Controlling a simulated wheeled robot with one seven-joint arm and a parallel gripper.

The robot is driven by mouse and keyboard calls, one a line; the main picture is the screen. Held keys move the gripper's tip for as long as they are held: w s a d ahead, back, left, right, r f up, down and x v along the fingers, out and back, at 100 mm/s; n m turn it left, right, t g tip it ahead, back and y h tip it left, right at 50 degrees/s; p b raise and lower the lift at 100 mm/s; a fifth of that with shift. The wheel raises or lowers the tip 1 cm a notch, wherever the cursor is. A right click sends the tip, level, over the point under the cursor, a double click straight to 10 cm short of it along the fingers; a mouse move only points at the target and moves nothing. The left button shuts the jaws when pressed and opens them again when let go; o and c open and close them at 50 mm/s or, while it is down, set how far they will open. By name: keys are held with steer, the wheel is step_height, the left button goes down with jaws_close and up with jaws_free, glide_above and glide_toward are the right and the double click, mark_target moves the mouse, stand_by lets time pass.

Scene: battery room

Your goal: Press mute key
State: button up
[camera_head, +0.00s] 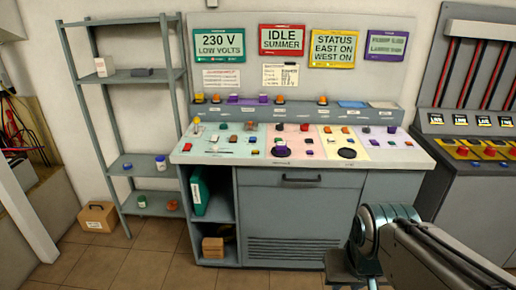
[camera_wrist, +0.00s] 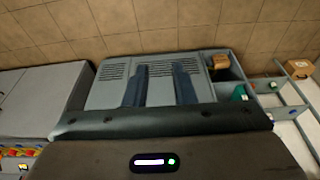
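The control desk (camera_head: 225,159) stands against the wall, with several small buttons, knobs and keys on its white, pink, yellow and lilac sloped panels. The key labels are too small to read, so I cannot tell which one is the mute key. My gripper (camera_wrist: 160,84) shows in the wrist view with its two dark fingers apart and nothing between them. It is in front of the desk's grey lower cabinet (camera_wrist: 110,95), apart from the keys. In the head view my arm is at the lower right, short of the desk; its fingers cannot be made out there.
Above the desk hang a green sign (camera_head: 219,45), a red-framed sign (camera_head: 283,40), a yellow sign (camera_head: 333,47) and a purple-framed sign (camera_head: 387,45). A grey shelf (camera_head: 148,183) stands left, a second console (camera_head: 470,190) right. The tiled floor (camera_head: 125,262) at front left is clear.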

jaws_close()
stand_by(1.5)
